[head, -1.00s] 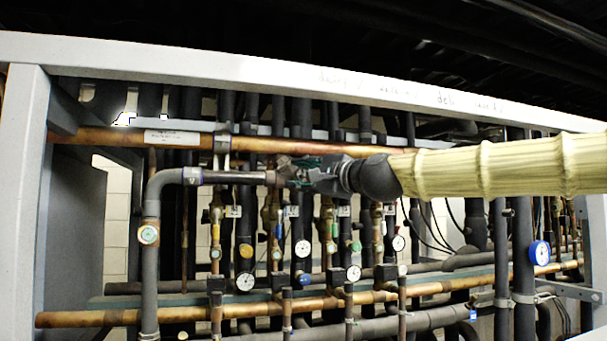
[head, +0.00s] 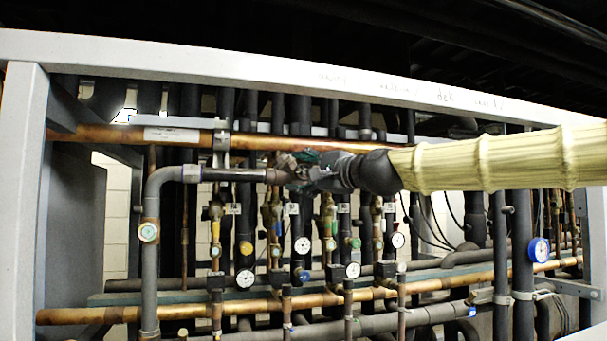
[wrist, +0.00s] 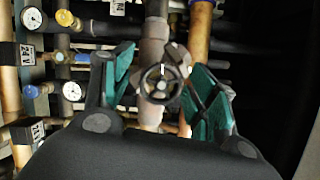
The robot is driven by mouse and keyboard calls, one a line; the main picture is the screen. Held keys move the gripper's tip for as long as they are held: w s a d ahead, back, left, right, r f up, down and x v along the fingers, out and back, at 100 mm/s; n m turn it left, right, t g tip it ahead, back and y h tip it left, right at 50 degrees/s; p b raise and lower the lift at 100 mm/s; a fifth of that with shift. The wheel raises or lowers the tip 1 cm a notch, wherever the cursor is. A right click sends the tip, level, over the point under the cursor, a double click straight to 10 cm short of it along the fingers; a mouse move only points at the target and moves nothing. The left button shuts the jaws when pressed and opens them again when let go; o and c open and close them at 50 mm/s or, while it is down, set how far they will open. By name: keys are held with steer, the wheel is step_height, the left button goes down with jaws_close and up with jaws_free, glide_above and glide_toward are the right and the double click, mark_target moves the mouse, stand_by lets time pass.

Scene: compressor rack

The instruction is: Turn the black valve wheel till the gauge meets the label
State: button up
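The black valve wheel (wrist: 160,85) is a small spoked ring with a pale mark at its top, on a pipe fitting in the wrist view. My gripper (wrist: 165,88) is open, with one teal-padded finger on each side of the wheel. A gap shows between the left pad and the rim; the right pad is closer, and I cannot tell whether it touches. In the head view my gripper (head: 306,169) is at the end of the horizontal pipe and hides the wheel. Several round gauges show, among them a white one (head: 245,279); I cannot tell which belongs to the wheel.
A copper pipe (head: 260,143) with a white label (head: 171,135) runs just above my gripper. Vertical pipes crowd behind and below it. A grey insulated pipe (head: 151,240) stands at left, with a gauge (head: 148,232) on it. The grey frame beam (head: 250,72) crosses above.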

steer(key=v, duration=1.2)
steer(key=shift+f, duration=0.15)
stand_by(0.4)
